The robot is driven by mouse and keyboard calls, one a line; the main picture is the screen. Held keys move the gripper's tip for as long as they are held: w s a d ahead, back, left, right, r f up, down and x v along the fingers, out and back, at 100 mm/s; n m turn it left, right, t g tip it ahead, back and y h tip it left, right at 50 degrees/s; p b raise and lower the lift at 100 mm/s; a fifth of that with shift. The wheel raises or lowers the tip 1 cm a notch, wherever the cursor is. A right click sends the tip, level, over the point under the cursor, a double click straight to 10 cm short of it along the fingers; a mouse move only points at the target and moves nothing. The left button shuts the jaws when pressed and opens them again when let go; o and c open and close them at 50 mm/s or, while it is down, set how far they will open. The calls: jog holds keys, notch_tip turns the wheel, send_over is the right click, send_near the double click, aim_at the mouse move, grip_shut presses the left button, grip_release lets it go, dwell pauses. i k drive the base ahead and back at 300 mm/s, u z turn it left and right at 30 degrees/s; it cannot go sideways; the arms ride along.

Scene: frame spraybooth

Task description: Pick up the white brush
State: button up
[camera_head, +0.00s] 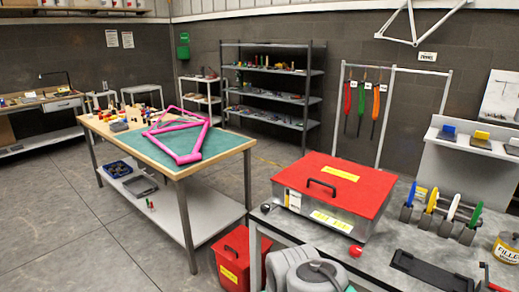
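A white-handled brush (453,208) stands in a row of coloured handles in a rack (467,236) on the grey table at the right. A yellow handle (432,200) is to its left and a green handle (475,216) to its right. Grey parts show below the handles. The brush is small in view, so its lower end is hard to make out. My gripper is not in view, and nothing is seen holding the brush.
A red-lidded metal box (336,182) stands left of the rack. A filler tin (507,248) is to its right, and a black tray (431,271) lies in front. A workbench with a pink frame (180,140) stands at left. Open floor (95,235) lies left of the bench.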

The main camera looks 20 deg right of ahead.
aim_at(453, 210)
jog(key=z, duration=1)
jog(key=i, duration=1)
jog(key=z, duration=0.85)
